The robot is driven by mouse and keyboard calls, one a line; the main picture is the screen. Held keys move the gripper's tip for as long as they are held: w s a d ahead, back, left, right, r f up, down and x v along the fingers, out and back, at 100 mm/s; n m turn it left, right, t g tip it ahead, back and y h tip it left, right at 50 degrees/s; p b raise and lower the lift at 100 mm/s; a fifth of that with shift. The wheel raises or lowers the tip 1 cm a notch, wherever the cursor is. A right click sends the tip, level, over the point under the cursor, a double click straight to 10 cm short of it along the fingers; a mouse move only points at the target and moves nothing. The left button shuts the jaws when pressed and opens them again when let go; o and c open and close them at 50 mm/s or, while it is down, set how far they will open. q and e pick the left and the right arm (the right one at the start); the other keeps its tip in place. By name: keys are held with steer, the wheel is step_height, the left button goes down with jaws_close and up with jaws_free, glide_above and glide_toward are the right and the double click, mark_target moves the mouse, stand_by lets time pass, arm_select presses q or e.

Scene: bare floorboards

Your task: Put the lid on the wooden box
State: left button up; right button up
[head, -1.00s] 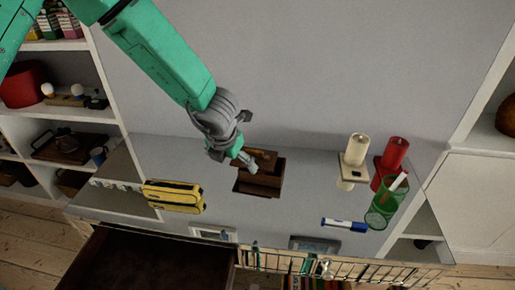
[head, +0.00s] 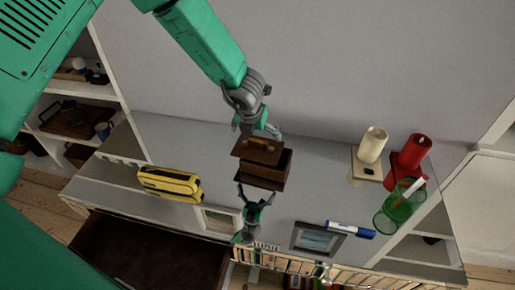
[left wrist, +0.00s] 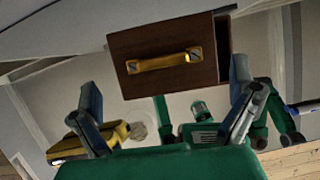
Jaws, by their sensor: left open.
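The wooden box (head: 263,179) stands on the shiny grey top. Its brown lid (head: 246,156), with a brass handle, is against the box's upper left, offset from it; whether it rests on the rim is unclear. My left gripper (head: 259,131) is just above the lid. In the left wrist view, the lid (left wrist: 160,83) faces me with its handle, and a dark strip of the box (left wrist: 223,48) shows at its right. The open left fingers (left wrist: 168,120) are apart, with nothing between them. My right gripper is not in view.
A yellow case (head: 170,183) lies left of the box. Picture frames (head: 317,239) lie near the front edge. A gripper reflection seems to show below the box.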

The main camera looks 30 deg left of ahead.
mark_target(258, 140)
arm_select(q)
steer(key=shift+w+f, duration=0.15)
steer(key=shift+f, duration=0.1)
steer(key=x, duration=0.4)
steer(key=shift+d+f+p, duration=0.25)
steer(key=shift+f+p, duration=0.1)
steer(key=shift+f, duration=0.15)
steer(key=shift+a, duration=0.2)
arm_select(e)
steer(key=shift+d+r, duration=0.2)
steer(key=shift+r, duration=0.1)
arm_select(q)
steer(key=c, duration=0.6)
steer(key=shift+a, duration=0.1)
steer(key=c, duration=0.8)
steer(key=shift+c, duration=0.2)
